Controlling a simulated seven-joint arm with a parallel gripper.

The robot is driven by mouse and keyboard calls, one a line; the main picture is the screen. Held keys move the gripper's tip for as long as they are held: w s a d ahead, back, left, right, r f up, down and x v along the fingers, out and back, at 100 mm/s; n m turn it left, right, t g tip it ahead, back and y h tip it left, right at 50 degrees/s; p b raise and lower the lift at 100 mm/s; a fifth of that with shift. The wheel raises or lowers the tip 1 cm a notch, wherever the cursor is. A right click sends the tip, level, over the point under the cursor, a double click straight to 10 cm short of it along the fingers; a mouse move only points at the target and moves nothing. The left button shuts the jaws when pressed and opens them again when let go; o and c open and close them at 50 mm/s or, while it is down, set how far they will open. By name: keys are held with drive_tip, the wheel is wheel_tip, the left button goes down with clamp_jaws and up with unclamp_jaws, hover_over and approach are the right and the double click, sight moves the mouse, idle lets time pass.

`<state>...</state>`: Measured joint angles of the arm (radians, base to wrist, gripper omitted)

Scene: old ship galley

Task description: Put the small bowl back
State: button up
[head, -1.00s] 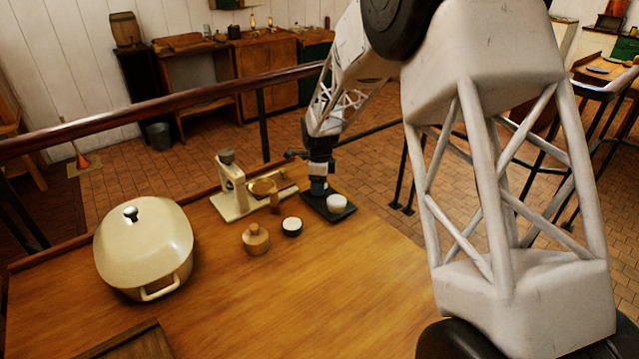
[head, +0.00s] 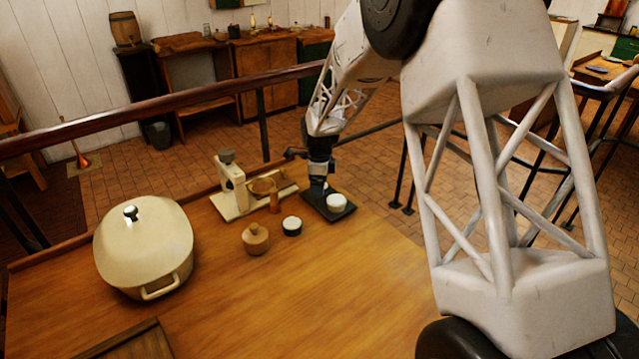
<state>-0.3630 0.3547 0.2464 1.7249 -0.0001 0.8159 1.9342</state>
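A small white bowl-like vessel (head: 336,202) sits on a flat black tray (head: 314,203) near the table's far edge. My gripper (head: 317,186) points down over the back left part of this tray, just behind and left of the white vessel. Its fingertips are small and dark, so I cannot tell whether they are open or hold anything. A pale patch shows beside them, too small to make out. A small dark round vessel with a pale top (head: 292,226) stands on the table left of the tray. A brass pan (head: 262,187) is at the cream stand.
The cream stand (head: 232,185) is left of my gripper. A wooden lidded pot (head: 256,240) stands in front of it. A large cream lidded pot (head: 145,245) fills the table's left side. A railing (head: 220,90) runs behind. The wooden table (head: 330,290) is clear at front right.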

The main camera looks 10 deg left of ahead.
wheel_tip(320, 180, up, 12)
idle(0.6)
drive_tip(key=shift+r, duration=0.1)
idle(0.4)
idle(0.4)
drive_tip(key=s+d+r+n+t, duration=0.1)
drive_tip(key=s+d+r+n, duration=0.4)
drive_tip(key=s+d, duration=0.45)
drive_tip(key=s+d+r+n, duration=0.3)
drive_tip(key=s+d+r, duration=0.4)
drive_tip(key=s+d, duration=0.3)
drive_tip(key=s+d+n, duration=0.3)
drive_tip(key=s, duration=0.6)
drive_tip(key=s+d+f+n+t, duration=0.1)
drive_tip(key=s+d+n, duration=0.2)
drive_tip(key=s, duration=0.7)
drive_tip(key=s+d+f+n, duration=0.1)
drive_tip(key=s+d+n, duration=0.2)
drive_tip(key=s, duration=0.7)
drive_tip(key=shift+d+f+n+t, duration=0.3)
drive_tip(key=shift+d+n, duration=0.1)
drive_tip(key=shift+d, duration=0.4)
